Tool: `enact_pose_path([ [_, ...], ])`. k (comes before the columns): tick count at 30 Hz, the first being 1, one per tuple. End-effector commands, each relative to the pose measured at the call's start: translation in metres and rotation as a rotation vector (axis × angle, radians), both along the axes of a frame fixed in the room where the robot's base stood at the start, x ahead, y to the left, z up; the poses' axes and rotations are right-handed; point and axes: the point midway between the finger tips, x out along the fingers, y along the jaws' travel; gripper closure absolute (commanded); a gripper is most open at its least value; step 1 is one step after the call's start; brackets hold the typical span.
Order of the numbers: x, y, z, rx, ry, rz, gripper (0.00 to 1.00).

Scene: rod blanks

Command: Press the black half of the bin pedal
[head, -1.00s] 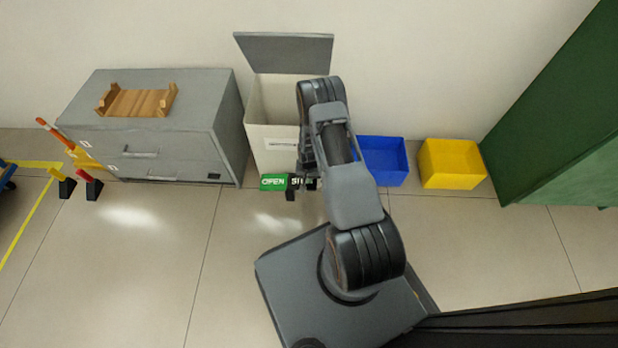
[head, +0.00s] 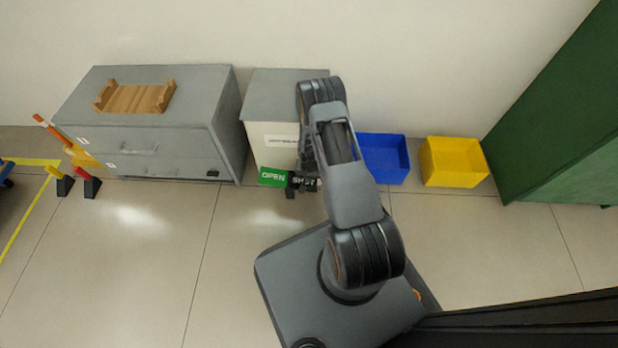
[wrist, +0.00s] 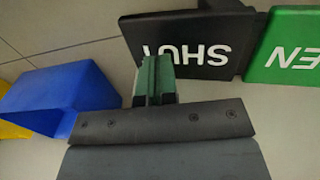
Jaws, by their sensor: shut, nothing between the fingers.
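The bin (head: 272,145) is a white box with a grey lid (head: 285,92), which lies closed on top. At its front foot is a pedal with a green half (head: 273,177) marked OPEN and a black half marked SHUT, largely hidden by my arm in the head view. In the wrist view the black half (wrist: 185,48) and the green half (wrist: 288,48) show upside down. My gripper (wrist: 154,62) is shut and empty, its green fingertips at the lower edge of the black half. I cannot tell whether they touch it.
A blue bin (head: 384,160) stands just right of the white bin, with a yellow bin (head: 453,163) beyond it. A grey drawer cabinet (head: 150,152) bearing a wooden rack (head: 135,98) stands to the left. A green cabinet (head: 560,130) stands at right.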

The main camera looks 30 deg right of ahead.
Motion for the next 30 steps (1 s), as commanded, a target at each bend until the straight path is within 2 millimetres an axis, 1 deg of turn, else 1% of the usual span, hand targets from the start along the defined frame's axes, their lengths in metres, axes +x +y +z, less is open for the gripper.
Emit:
enact_pose_path([
  [5, 0.000, 0.000, 0.010, 0.000, 0.000, 0.000, 1.00],
  [8, 0.000, 0.000, 0.020, 0.000, 0.000, 0.000, 1.00],
  [27, 0.000, 0.000, 0.086, 0.000, 0.000, 0.000, 1.00],
  [30, 0.000, 0.000, 0.090, 0.000, 0.001, 0.000, 1.00],
])
